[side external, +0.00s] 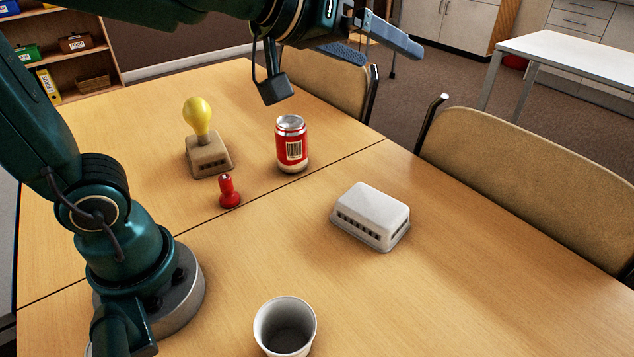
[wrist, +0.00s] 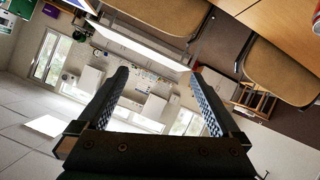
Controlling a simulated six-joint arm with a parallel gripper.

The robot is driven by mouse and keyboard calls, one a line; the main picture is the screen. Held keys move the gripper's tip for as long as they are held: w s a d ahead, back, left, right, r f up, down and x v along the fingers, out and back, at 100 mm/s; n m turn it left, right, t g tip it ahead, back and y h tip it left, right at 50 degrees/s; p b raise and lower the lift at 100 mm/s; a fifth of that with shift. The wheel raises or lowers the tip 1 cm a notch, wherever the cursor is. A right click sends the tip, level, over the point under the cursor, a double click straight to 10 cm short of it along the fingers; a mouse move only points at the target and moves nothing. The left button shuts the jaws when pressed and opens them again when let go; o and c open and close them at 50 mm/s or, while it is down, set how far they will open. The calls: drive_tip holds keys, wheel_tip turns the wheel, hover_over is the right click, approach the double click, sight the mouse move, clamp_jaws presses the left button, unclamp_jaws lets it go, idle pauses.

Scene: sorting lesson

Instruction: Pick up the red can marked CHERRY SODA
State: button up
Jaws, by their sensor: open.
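A red can (side external: 282,150) with a silver top and a pale barcode panel stands upright on the wooden table in the side view. No name is readable on the side facing that camera. My gripper (side external: 390,56) is above the table, up and to the right of the can in the picture, pointing away from it. In the wrist view my gripper (wrist: 161,73) is open, its two fingers wide apart with nothing between them. A sliver of something red (wrist: 316,21) shows at the wrist view's upper right edge; I cannot tell if it is the can.
Left of the can are a yellow bulb (side external: 198,114) on a beige base (side external: 209,157) and a red peg-like piece (side external: 229,194). A white slotted box (side external: 371,210) lies to its right. An open white cup (side external: 285,328) stands in front. Chairs (side external: 530,175) line the table.

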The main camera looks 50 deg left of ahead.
drive_tip(key=w+a+f+n+y, duration=0.3)
drive_tip(key=a+n+y, duration=0.25)
drive_tip(key=a, duration=0.45)
drive_tip(key=n+g+y, duration=0.2)
drive_tip(key=g+y, duration=0.3)
drive_tip(key=y, duration=0.2)
hover_over(290, 143)
drive_tip(key=a, duration=0.1)
wheel_tip(290, 143, down, 4)
drive_tip(key=f, duration=1.5)
drive_tip(key=shift+w+f, duration=0.15)
drive_tip(key=shift+w, duration=0.25)
drive_tip(key=shift+x, duration=2.65)
drive_tip(key=c, duration=1.1)
drive_tip(key=shift+c, duration=0.2)
